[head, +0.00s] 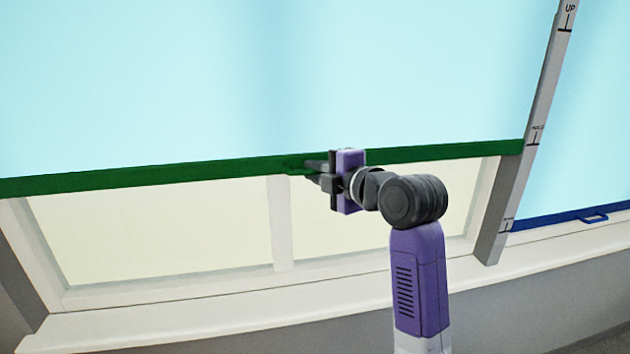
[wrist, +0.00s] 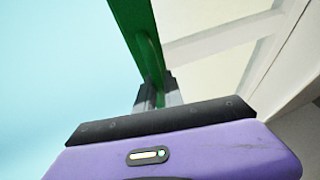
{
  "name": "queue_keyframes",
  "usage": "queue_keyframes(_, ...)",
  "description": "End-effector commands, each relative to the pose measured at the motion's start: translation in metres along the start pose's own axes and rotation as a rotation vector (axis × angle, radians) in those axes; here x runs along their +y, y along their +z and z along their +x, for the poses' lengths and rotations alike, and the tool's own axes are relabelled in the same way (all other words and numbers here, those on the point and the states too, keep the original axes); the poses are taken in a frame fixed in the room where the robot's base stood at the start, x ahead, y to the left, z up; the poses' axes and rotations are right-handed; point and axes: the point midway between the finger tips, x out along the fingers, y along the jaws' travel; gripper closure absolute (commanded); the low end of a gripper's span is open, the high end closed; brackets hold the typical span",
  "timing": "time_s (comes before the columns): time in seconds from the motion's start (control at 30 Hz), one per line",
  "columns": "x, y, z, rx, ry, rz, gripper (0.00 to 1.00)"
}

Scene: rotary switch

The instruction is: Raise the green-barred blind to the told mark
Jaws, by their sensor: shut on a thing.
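The green-barred blind (head: 180,80) is a pale blue sheet with a green bar (head: 130,177) along its bottom edge. The bar's right end meets the post close to the middle mark (head: 534,138); the small lettering there is hard to read. A mark lettered UP (head: 566,22) is higher on the post, and another mark (head: 507,225) is low down. My gripper (head: 308,168) is shut on the bar's green handle, partly hidden by the fingers. In the wrist view the fingers (wrist: 158,95) close around the handle below the green bar (wrist: 135,30).
A second blind with a blue bar (head: 560,217) and blue handle hangs right of the grey post (head: 515,165), lowered near the sill. The white sill (head: 200,318) runs below the window frame. Window panes show under the green bar.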

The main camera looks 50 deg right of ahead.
Motion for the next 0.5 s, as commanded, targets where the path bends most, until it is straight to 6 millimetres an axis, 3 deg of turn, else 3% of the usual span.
queue_keyframes(0.1, 0.0121, -0.0008, -0.0024, 0.0, 0.001, -0.001, 1.0)
queue_keyframes(0.5, 0.0142, -0.001, -0.0027, 0.0, 0.001, -0.001, 1.0)
